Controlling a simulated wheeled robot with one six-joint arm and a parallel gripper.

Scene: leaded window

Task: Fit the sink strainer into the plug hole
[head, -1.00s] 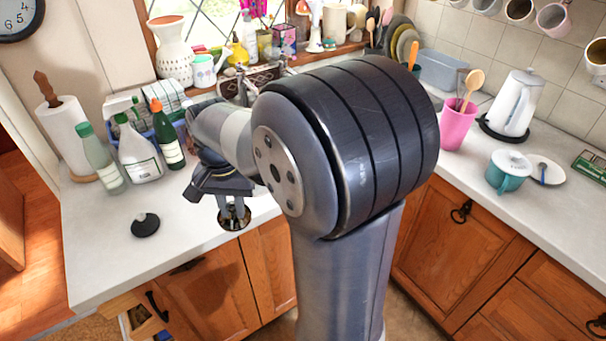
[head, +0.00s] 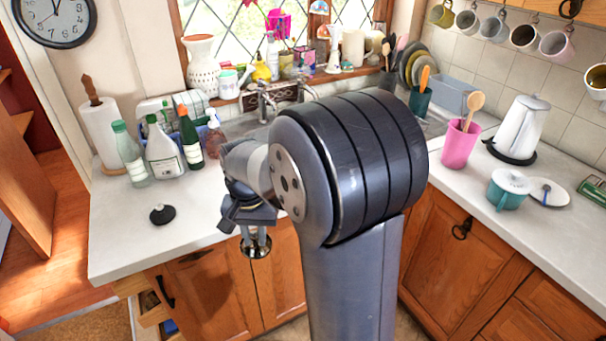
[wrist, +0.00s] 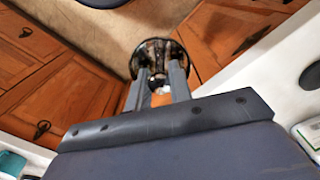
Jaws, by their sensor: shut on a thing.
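My gripper (head: 256,238) points down and is shut on a shiny round metal strainer (head: 257,251). In the head view the strainer appears in front of the cabinet doors, just past the counter's front edge. In the wrist view the strainer (wrist: 158,52) shows as a dark, reflective disc between the fingertips (wrist: 160,78), with cabinet doors and floor behind it. The sink (head: 238,127) lies under the window, behind my arm, which covers much of it. The plug hole is not visible.
A black stopper-like disc (head: 162,214) lies on the left counter (head: 130,240). Bottles (head: 165,155) and a paper towel roll (head: 100,130) stand behind it. The tap (head: 265,100) rises at the sink's back. A pink cup (head: 459,146) stands right. The left counter's front is mostly clear.

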